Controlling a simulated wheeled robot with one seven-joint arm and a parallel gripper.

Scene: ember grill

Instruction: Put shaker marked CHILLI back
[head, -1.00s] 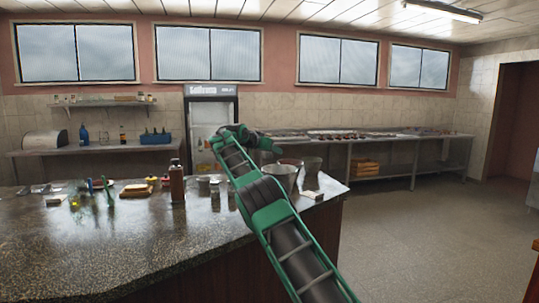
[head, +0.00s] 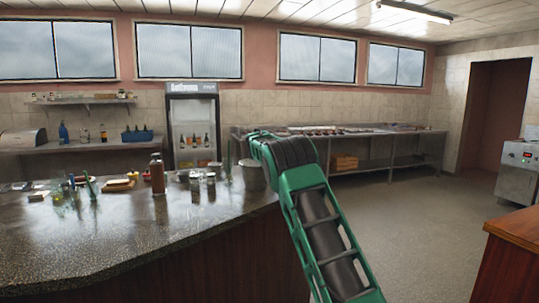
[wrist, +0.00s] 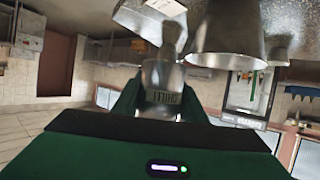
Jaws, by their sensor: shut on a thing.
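The shaker marked CHILLI (wrist: 162,78) is a small clear-sided container with a dark label. In the head view my green arm reaches toward the right end of the dark stone counter (head: 120,230); the gripper and the held shaker cannot be made out there. Several small containers (head: 195,180) stand on that counter, too small to read.
A metal bucket (head: 252,175) stands at the counter's right end; a metal bucket (wrist: 228,35) is close in the wrist view. A brown bottle (head: 158,175) stands left of the small containers. A wooden counter edge (head: 515,232) is at right. The floor (head: 410,220) between is clear.

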